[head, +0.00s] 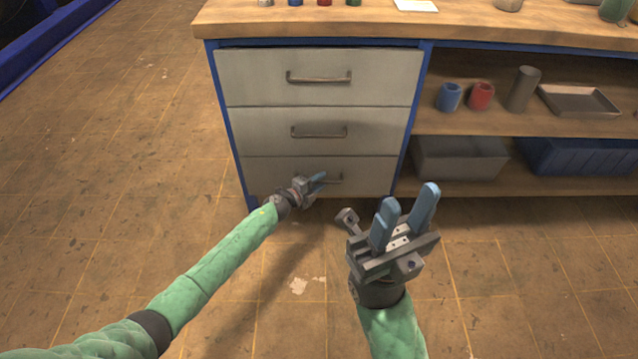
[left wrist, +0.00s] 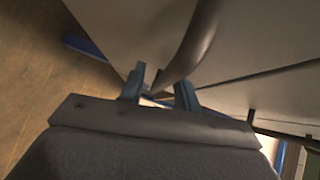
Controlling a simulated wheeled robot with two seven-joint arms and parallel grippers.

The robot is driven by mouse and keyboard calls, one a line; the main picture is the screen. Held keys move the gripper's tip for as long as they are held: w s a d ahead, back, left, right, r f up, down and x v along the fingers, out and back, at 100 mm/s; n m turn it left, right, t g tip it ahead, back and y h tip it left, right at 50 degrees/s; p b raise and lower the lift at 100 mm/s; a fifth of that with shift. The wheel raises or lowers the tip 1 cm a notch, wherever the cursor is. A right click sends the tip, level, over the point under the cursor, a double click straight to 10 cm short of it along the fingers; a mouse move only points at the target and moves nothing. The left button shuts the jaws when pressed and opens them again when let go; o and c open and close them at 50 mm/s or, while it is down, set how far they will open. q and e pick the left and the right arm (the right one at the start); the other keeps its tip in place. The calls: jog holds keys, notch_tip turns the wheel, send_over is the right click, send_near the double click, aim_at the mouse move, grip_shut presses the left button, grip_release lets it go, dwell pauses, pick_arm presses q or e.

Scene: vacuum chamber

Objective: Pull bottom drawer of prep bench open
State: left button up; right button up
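The prep bench has a stack of three grey drawers. The bottom drawer (head: 372,175) looks flush with the ones above it. Its bar handle (head: 335,180) is partly hidden behind my left gripper (head: 314,182). In the left wrist view, the curved handle (left wrist: 196,45) comes down between the blue fingers of my left gripper (left wrist: 160,88). These fingers are apart, with a gap visible beside the bar; I cannot tell whether one touches it. My right gripper (head: 406,215) is open and empty, in front of the bench and right of the drawers.
The middle drawer (head: 270,132) and top drawer (head: 250,75) are shut. Right of them, open shelves hold a blue cup (head: 449,97), red cup (head: 481,96), dark cylinder (head: 523,89), tray (head: 580,100) and bins (head: 460,158). The floor before the drawers is clear.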

pick_arm(q)
grip_shut()
